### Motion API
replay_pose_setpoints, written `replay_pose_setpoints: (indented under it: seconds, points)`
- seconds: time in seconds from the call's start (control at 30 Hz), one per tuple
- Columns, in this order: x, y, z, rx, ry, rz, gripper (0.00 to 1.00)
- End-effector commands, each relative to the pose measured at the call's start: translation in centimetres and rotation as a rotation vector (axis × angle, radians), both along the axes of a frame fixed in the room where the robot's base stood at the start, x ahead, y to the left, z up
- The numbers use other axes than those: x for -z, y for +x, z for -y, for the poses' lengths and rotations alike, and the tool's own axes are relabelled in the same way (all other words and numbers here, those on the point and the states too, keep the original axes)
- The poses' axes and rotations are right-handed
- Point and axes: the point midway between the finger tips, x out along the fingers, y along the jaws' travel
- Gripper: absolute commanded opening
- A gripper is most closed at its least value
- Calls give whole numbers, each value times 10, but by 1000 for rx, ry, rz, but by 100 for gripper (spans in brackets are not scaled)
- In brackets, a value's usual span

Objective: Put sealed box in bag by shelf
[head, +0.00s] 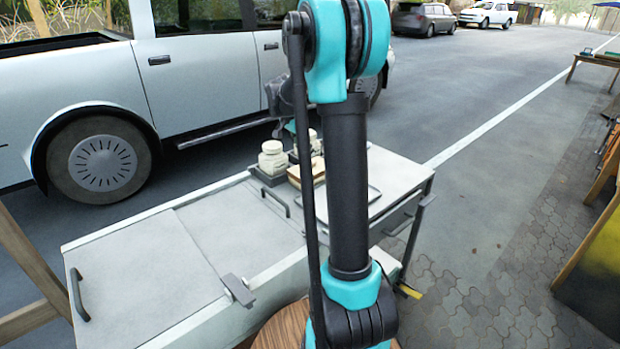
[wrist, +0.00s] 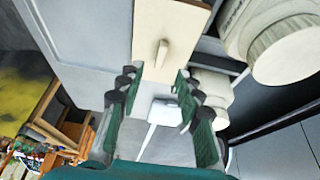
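My gripper (wrist: 157,84) is open in the wrist view, its two green-padded fingers spread apart with nothing clearly held between them. Beyond the fingertips is a flat, pale wooden piece (wrist: 172,20) with a small raised handle. A small white object (wrist: 165,112) shows in the gap between the fingers; I cannot tell what it is or its distance. In the head view my arm crosses the middle and hides most of the gripper. I cannot make out a sealed box, a bag or a shelf for certain in either view.
A grey metal-topped cart (head: 140,262) stands ahead, with cream jars (head: 272,158) and a tan wooden piece (head: 318,167) at its far side. The jars also show large in the wrist view (wrist: 285,42). A white pickup (head: 90,85) is parked behind.

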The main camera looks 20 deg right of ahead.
Motion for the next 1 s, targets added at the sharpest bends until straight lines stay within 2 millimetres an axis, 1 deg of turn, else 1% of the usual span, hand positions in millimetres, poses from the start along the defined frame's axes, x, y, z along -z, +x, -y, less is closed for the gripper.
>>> replay_pose_setpoints:
  seconds: [0.23, 0.4, 0.5, 0.63, 0.83, 1.0]
  points:
    - [16, 2, 5, 1, 0, 0, 35]
    - [40, 6, 11, 0, 0, 0, 35]
    - [50, 8, 15, 0, 0, 0, 35]
    - [56, 9, 17, 0, 0, 0, 35]
    - [56, 8, 17, 0, 0, 0, 35]
    - [56, 8, 17, 0, 0, 0, 14]
